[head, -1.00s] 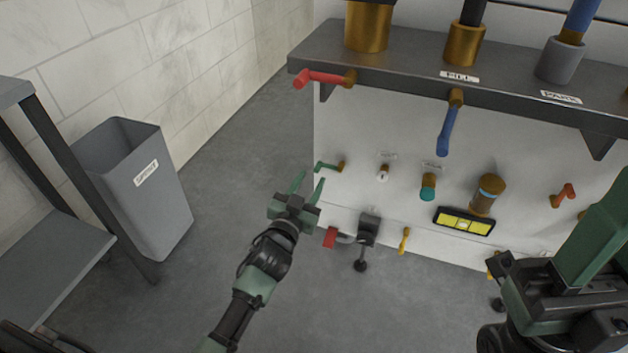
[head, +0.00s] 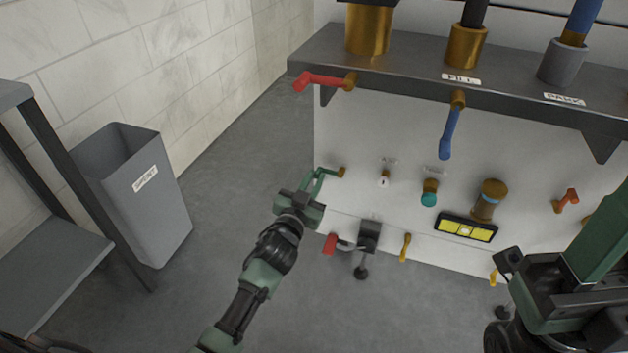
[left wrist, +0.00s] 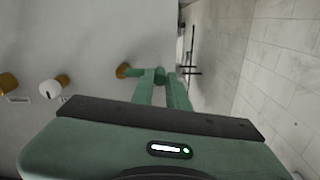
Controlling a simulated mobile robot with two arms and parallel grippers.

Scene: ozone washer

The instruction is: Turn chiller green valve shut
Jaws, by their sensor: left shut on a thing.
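The green valve is a small green lever on a brass stem (head: 342,171), low at the left edge of the white panel. My left gripper (head: 316,178) has its jaws around the lever's free end and is shut on it. In the left wrist view, the green lever (left wrist: 136,72) runs from its brass stem (left wrist: 122,70) to between the two green fingers (left wrist: 161,86). The fingers partly hide the lever. My right arm shows at the lower right of the head view, well away from the valve; its fingers cannot be made out.
Below the valve are a red handle (head: 330,244) and a yellow one (head: 405,247). A grey bin (head: 150,205) stands left. Floor between bin and panel is clear.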

